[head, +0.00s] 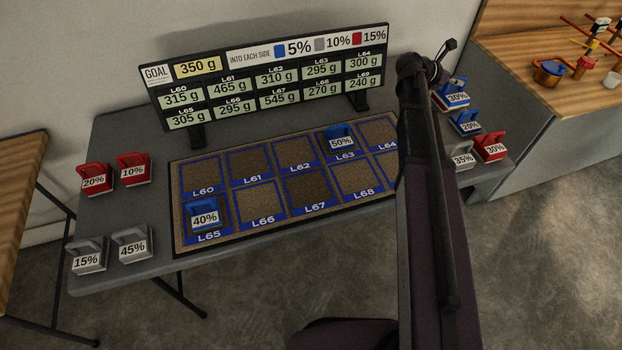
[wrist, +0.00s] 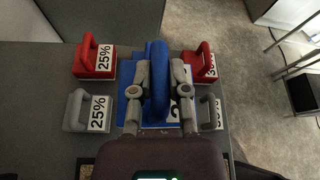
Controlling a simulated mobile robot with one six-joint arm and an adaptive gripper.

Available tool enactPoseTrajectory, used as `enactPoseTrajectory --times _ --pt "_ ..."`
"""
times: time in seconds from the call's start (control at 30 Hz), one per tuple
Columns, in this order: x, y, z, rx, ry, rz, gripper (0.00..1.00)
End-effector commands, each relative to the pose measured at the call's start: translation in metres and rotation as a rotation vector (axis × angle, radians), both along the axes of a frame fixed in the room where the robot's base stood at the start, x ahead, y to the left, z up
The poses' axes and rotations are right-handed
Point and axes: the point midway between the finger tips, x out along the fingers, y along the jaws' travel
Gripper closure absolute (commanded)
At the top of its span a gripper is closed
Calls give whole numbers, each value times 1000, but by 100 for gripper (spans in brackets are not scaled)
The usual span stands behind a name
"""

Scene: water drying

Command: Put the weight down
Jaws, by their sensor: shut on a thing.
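My gripper (wrist: 157,88) is shut on the upright handle of a blue weight (wrist: 157,55) in the wrist view. The weight's white label is mostly covered by a finger; a 2 shows. It is over the grey table's right end, between two pairs of weights; I cannot tell whether its base touches the table. In the head view my arm hides the gripper.
Red 25% (wrist: 88,60) and grey 25% (wrist: 80,112) weights stand left of the held one, red 30% (wrist: 199,66) and grey (wrist: 209,112) ones right. The mat (head: 222,246) holds blue 40% (head: 204,212) on L65 and blue 50% (head: 341,140) on L63; other visible squares are bare.

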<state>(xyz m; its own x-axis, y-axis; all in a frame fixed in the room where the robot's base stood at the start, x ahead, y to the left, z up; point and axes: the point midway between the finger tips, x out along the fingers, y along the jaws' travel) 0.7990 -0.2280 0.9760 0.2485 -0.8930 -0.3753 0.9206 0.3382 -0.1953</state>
Motion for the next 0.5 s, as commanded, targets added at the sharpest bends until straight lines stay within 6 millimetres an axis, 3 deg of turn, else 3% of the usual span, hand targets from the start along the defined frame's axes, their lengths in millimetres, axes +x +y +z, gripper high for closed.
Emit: enactPoseTrajectory --times 0.03,0.2,0.5 --pt "0 0 17 -1 0 0 100" --pt "0 0 40 -1 0 0 100" --pt "0 0 55 -1 0 0 100"
